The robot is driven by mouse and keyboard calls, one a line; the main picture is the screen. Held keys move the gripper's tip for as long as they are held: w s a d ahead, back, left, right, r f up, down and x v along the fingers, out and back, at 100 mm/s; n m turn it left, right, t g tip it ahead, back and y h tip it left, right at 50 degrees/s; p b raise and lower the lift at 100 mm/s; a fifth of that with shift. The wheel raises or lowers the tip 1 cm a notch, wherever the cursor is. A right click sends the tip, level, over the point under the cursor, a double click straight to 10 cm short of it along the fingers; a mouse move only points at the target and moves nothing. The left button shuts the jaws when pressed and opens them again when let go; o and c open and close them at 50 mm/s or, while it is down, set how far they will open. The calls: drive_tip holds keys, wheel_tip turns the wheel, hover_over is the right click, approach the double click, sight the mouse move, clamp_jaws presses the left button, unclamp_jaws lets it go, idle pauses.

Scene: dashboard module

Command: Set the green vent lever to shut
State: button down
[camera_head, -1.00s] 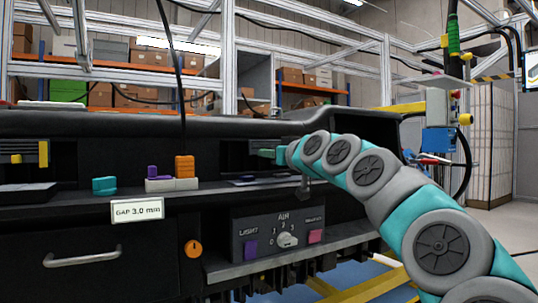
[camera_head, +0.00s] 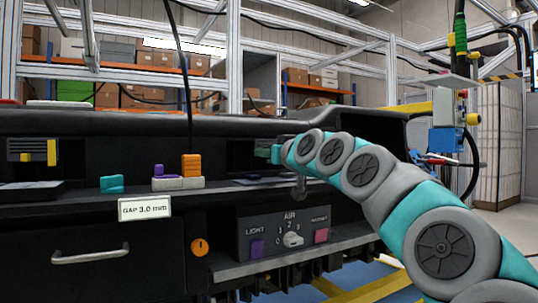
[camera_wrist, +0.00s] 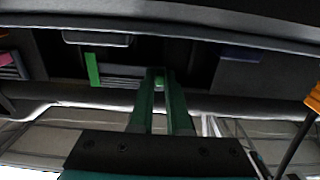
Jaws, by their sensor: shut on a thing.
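The green vent sits in the dark dash. In the wrist view, which looks upside down, its grey slats (camera_wrist: 118,76) show beside a bright green strip (camera_wrist: 93,70). My gripper (camera_wrist: 158,82) is shut on a small green lever (camera_wrist: 158,73) at the slats, away from the strip. The fingers hide most of the lever. In the head view my gripper (camera_head: 272,153) reaches into the dark vent recess from the right, and the lever cannot be made out there.
A dash shelf below the vent holds a white tray (camera_head: 178,184) with purple and orange pieces and a teal block (camera_head: 112,184). A yellow-marked vent (camera_head: 31,151) is at far left. A switch panel (camera_head: 290,233) and a drawer handle (camera_head: 90,254) are lower down.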

drive_tip(key=c, duration=0.9)
unclamp_jaws()
drive_tip(key=shift+s+d, duration=0.1)
drive_tip(key=v, duration=0.7)
drive_tip(key=shift+s+d, duration=0.15)
drive_tip(key=shift+s, duration=0.1)
drive_tip(key=shift+d, duration=0.1)
